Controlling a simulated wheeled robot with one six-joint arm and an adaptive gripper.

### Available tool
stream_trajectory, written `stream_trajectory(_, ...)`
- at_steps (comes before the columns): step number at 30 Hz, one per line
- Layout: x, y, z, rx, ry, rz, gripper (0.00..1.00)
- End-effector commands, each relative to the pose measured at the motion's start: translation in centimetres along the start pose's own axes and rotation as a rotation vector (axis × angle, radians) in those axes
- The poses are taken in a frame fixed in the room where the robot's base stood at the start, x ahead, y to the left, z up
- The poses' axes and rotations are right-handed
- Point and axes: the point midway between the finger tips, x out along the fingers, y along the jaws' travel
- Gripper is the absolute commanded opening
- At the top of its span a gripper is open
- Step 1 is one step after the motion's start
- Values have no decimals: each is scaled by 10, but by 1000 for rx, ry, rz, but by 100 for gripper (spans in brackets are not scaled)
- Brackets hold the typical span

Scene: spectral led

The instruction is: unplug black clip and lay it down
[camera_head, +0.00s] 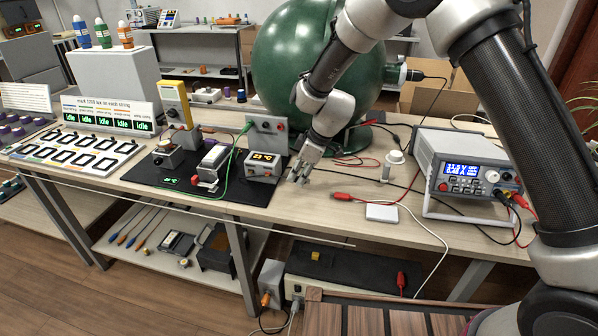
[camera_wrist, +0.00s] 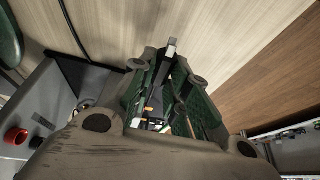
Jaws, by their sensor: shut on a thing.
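My gripper (camera_head: 299,176) is low over the front part of the bench, just right of the black mat (camera_head: 225,190). In the wrist view its fingers (camera_wrist: 163,85) are closed around a narrow dark piece (camera_wrist: 168,52), which I take to be the black clip. The fingers hide most of it, and it is too small to make out in the head view. A black lead (camera_head: 400,186) runs from the power supply (camera_head: 462,168) toward the gripper. A red clip (camera_head: 343,196) lies on the bench to the right.
The grey box with a display (camera_head: 263,166) stands close left of my gripper, with a green lead (camera_head: 229,165) behind it. A large green sphere (camera_head: 290,55) is behind. A white pad (camera_head: 381,212) lies right. Bare bench (camera_head: 320,215) shows in front.

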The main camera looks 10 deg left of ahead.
Motion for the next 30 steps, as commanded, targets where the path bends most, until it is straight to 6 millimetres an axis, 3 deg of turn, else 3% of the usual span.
stream_trajectory(26,33,0,14,0,-1,0,0)
stream_trajectory(27,32,0,13,0,0,0,24)
stream_trajectory(30,32,0,13,0,0,0,42)
